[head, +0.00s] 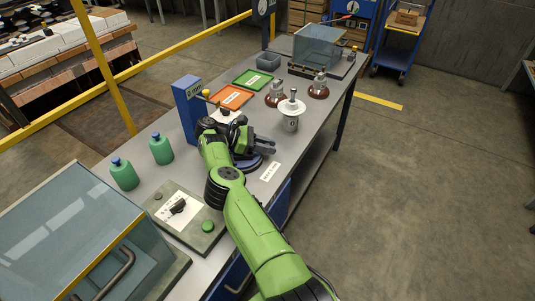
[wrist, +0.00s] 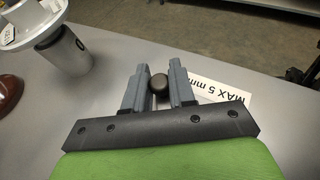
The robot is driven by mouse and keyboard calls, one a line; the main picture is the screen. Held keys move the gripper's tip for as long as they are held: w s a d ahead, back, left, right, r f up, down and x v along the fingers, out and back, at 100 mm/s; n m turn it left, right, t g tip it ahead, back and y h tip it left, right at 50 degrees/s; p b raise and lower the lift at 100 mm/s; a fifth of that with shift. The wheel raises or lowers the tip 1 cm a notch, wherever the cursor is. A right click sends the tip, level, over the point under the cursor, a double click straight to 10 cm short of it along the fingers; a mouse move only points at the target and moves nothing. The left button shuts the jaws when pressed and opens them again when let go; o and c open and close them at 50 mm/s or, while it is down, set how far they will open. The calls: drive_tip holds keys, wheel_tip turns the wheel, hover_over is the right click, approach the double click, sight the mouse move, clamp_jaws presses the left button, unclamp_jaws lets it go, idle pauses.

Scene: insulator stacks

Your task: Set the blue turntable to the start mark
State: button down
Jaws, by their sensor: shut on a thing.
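The blue turntable (head: 247,166) is on the grey bench in the head view, mostly hidden under my gripper (head: 267,147). Only part of its blue rim shows. In the wrist view my gripper (wrist: 160,72) has its two grey fingers on either side of a dark round knob (wrist: 157,84), shut on it. The turntable's disc is not visible in the wrist view, so how the knob joins it is hidden. I cannot make out the start mark in either view.
A "MAX 5 mm" label (wrist: 222,92) lies beside the fingers. A white-topped metal piece (head: 291,110) stands close beyond my gripper. A blue upright box (head: 187,102) stands to the left, with green bottles (head: 124,174) nearer. The bench's right edge is close.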

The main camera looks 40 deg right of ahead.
drive_tip(key=shift+s+a+r+b, duration=0.1)
drive_tip(key=shift+r+b, duration=0.15)
drive_tip(key=shift+b, duration=0.3)
drive_tip(key=c, duration=1)
unclamp_jaws()
drive_tip(key=shift+s+a, duration=0.1)
drive_tip(key=shift+s, duration=0.05)
drive_tip(key=shift+p, duration=0.3)
